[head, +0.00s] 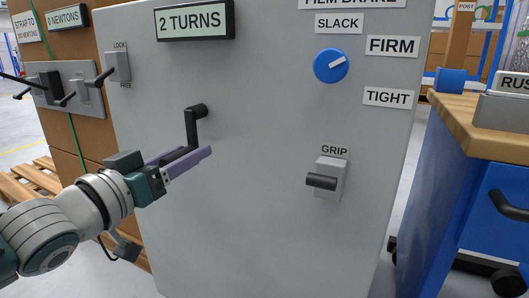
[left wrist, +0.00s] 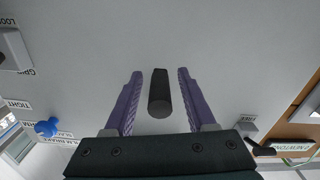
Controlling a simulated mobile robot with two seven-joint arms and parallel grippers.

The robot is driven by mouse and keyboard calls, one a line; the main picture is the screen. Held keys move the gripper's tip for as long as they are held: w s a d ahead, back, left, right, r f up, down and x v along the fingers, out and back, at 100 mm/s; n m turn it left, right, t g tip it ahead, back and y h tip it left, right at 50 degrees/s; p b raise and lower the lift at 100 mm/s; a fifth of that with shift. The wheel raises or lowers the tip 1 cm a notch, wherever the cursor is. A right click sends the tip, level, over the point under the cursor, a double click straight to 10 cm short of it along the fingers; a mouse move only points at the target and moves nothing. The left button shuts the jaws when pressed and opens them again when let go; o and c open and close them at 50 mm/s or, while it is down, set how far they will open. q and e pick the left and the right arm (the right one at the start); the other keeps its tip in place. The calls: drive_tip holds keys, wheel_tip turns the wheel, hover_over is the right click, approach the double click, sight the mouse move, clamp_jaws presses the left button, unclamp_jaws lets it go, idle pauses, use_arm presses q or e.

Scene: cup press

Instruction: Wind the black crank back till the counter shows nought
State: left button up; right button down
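The black crank (head: 191,125) is mounted on the grey panel (head: 250,200), its arm hanging down from the hub. The counter (head: 194,20) above it reads "2 TURNS". My left gripper (head: 186,157) is at the crank's lower end, with its purple fingers around the black handle. In the left wrist view the open fingers (left wrist: 158,95) stand on either side of the crank handle (left wrist: 159,100), with a gap on both sides. The handle's far end is partly hidden by the fingers in the head view. My right gripper is not in view.
The panel also carries a blue dial (head: 331,66) pointing toward FIRM, a GRIP lever (head: 325,180) and a LOCK lever (head: 117,68). Other levers (head: 65,88) sit at the left. A blue cart (head: 450,190) with a wooden top stands at the right.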

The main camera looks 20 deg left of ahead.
use_arm(q)
clamp_jaws()
idle(1.2)
